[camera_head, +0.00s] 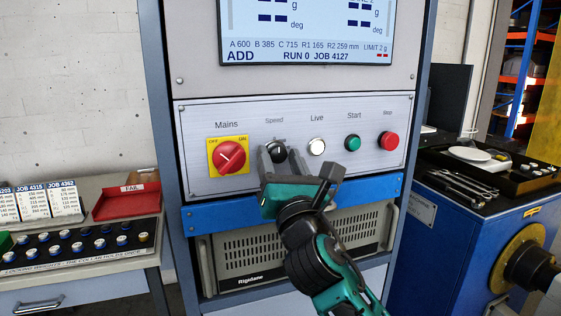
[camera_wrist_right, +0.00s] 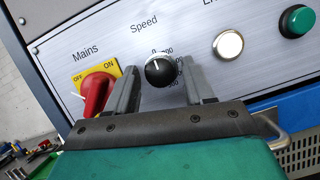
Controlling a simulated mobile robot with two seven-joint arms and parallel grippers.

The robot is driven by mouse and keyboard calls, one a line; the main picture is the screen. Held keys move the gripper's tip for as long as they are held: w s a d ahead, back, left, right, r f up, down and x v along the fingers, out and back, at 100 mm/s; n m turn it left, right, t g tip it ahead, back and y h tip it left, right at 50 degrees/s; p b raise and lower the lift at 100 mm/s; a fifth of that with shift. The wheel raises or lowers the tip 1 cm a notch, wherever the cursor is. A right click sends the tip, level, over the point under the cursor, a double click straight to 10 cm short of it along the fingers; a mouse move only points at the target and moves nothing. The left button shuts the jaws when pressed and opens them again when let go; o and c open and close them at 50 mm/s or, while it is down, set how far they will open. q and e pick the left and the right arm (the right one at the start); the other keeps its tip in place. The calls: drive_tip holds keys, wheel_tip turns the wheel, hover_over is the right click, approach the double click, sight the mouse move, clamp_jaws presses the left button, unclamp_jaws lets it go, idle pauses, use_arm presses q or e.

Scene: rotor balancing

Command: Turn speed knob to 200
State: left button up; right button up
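The black speed knob (camera_head: 276,151) sits on the grey control panel under the label "Speed". In the right wrist view the speed knob (camera_wrist_right: 161,71) shows a white pointer line aimed up, near the 0 of its scale; several scale numbers run down its right side, partly hidden. My right gripper (camera_head: 279,155) is in front of the panel at the knob. In the right wrist view its two fingers (camera_wrist_right: 160,90) stand apart on either side of the knob, with gaps visible, so it is open. My left gripper is not in view.
The red Mains switch (camera_head: 231,157) on a yellow plate is close to the left of the knob. The white Live lamp (camera_head: 317,146), green Start button (camera_head: 353,142) and red Stop button (camera_head: 389,141) are to the right. A screen (camera_head: 308,30) is above.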

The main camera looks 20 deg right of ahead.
drive_tip(key=c, duration=0.9)
drive_tip(key=shift+o, duration=0.2)
drive_tip(key=shift+m, duration=0.5)
drive_tip(key=m+h, duration=0.1)
drive_tip(key=m, duration=0.1)
drive_tip(key=m+g+h+p, duration=0.1)
drive_tip(key=m, duration=0.2)
drive_tip(key=shift+a+r+h, duration=0.1)
drive_tip(key=shift+a+h, duration=0.05)
drive_tip(key=shift+h, duration=0.15)
drive_tip(key=shift+a+m+g+h+p, duration=0.1)
drive_tip(key=shift+m+g+h+p, duration=0.35)
drive_tip(key=shift+m, duration=0.7)
drive_tip(key=shift+m+g+h+p, duration=0.25)
drive_tip(key=shift+m+h+p, duration=0.25)
drive_tip(key=shift+m, duration=0.65)
drive_tip(key=o, duration=1)
drive_tip(key=shift+o, duration=0.2)
